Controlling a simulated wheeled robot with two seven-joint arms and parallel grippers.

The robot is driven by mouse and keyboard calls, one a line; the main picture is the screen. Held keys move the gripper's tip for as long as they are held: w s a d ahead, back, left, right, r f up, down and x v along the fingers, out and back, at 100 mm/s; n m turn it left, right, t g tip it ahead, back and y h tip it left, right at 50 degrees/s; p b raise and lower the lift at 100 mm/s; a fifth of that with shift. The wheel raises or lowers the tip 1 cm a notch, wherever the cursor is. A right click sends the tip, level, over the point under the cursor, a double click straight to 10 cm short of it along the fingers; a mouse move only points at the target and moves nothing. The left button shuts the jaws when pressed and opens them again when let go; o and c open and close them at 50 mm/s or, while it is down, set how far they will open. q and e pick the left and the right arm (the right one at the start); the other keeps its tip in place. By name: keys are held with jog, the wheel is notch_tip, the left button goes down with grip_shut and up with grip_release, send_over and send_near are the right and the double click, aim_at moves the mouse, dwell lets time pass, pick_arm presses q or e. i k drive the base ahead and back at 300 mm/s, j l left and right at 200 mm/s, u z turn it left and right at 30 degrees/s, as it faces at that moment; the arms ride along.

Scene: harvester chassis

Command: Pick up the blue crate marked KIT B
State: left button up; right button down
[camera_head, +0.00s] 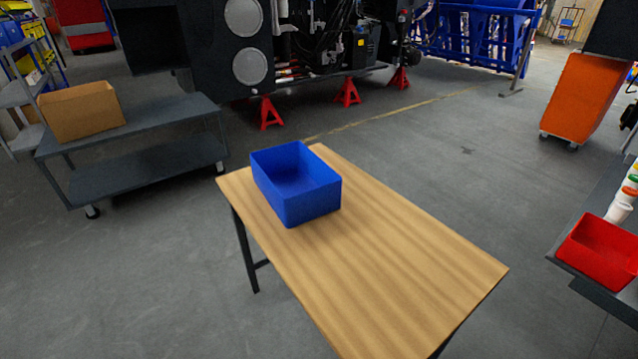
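A blue open-topped crate (314,203) stands upright on the far left end of a wooden table (400,265). Its inside looks empty. No KIT B marking can be read on the sides that show. Neither of my grippers is in view, and nothing touches the crate.
The rest of the tabletop is bare. A grey cart (165,128) with a cardboard box (82,112) stands at the left. A red bin (602,250) sits on a dark surface at the right edge. An orange cabinet (580,98) and red stands (269,114) are farther back. Open floor surrounds the table.

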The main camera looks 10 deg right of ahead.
aim_at(300, 186)
jog(key=i+j+z, duration=0.3)
jog(key=j+z, duration=0.2)
jog(key=j, duration=0.15)
jog(key=i+j+z, duration=0.2)
jog(key=j+z, duration=0.25)
jog(key=j, duration=0.3)
jog(key=j+z, duration=0.5)
jog(key=j, duration=0.25)
jog(key=j+z, duration=0.45)
jog(key=j, duration=0.35)
